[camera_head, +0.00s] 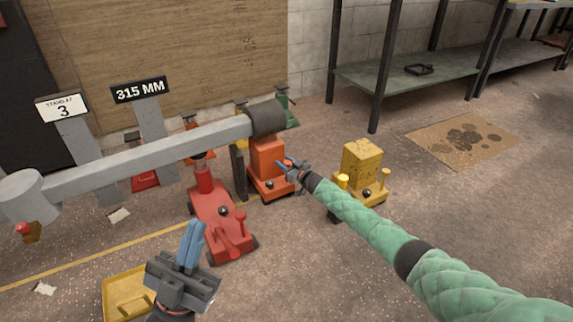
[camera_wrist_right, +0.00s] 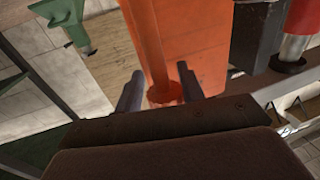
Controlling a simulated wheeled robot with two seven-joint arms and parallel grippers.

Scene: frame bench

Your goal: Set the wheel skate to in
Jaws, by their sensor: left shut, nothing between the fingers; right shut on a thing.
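An orange wheeled unit (camera_head: 268,160) stands on the floor under the dark end of a long grey beam. No label shows which unit is the wheel skate. My right gripper (camera_head: 283,166) is at the right side of the orange unit. In the right wrist view its fingers (camera_wrist_right: 158,90) are on either side of a thin orange upright lever (camera_wrist_right: 152,45) with a round base, in front of the orange body. The fingertips' contact is partly hidden. My left gripper (camera_head: 192,240) is shut and empty, pointing up in front of the red jack.
A red wheeled jack (camera_head: 215,215) stands left of the orange unit. A yellow wheeled block (camera_head: 362,165) stands to the right. The grey beam (camera_head: 150,160) crosses the left side. A yellow tray (camera_head: 125,290) lies front left. The floor front centre is open.

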